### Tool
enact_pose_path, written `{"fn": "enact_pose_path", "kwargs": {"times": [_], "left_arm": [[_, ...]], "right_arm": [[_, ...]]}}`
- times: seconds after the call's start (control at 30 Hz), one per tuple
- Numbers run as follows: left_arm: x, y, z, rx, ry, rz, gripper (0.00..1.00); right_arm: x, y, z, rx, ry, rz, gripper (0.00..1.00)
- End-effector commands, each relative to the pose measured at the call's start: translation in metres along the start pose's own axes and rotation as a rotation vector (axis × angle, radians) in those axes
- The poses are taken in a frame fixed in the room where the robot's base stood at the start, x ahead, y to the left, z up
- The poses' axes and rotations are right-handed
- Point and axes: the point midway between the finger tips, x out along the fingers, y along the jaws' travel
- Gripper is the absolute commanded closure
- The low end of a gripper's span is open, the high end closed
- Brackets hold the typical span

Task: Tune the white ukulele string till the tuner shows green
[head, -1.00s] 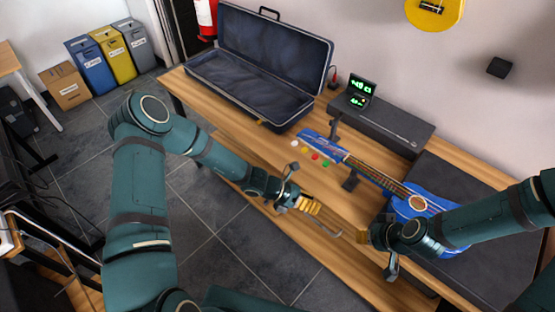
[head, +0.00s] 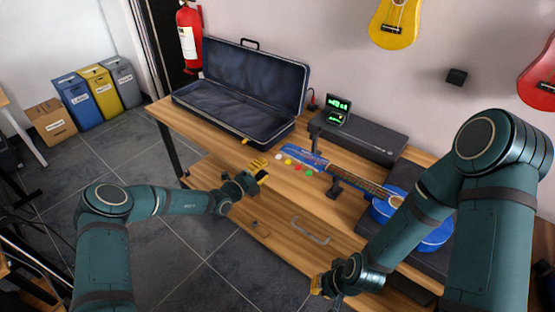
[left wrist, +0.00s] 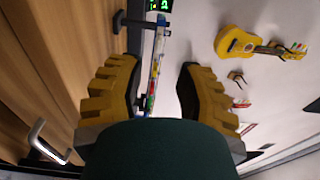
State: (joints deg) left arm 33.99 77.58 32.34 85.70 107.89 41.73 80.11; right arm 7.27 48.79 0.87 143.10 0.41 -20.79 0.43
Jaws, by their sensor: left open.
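The blue ukulele (head: 428,232) lies on the table, its neck raised on a dark stand and its headstock (head: 303,155) pointing left. Beside the headstock are small coloured knobs: white (head: 278,156), yellow (head: 288,161), red (head: 297,167) and green. The small black tuner (head: 338,109) behind has green lit characters, too small to read. My left gripper (head: 259,171) is open and empty, near the table's front edge, left of the knobs. In the left wrist view its yellow fingers (left wrist: 158,88) are apart, with the headstock beyond between them. My right gripper (head: 318,284) is low at the front; its jaws are unclear.
An open dark case (head: 245,100) lies on the table at the back left. A long grey box (head: 365,138) stands behind the ukulele. A drawer handle (head: 310,231) is on the table's front. A yellow ukulele (head: 396,22) hangs on the wall.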

Motion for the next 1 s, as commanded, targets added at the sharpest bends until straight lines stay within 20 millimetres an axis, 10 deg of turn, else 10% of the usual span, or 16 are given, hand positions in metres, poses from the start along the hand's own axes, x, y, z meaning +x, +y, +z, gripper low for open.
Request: {"fn": "enact_pose_path", "kwargs": {"times": [0.4, 0.87, 1.0], "left_arm": [[0.07, 0.002, -0.001, 0.003, 0.002, 0.002, 0.65], [0.08, 0.001, -0.001, 0.002, 0.001, 0.002, 0.65], [0.08, 0.001, -0.001, 0.002, 0.001, 0.002, 1.0]], "right_arm": [[0.012, 0.004, 0.005, -0.005, -0.011, -0.002, 1.0], [0.013, 0.005, 0.006, -0.006, -0.013, -0.002, 1.0], [0.013, 0.005, 0.006, -0.006, -0.013, -0.002, 1.0]]}}
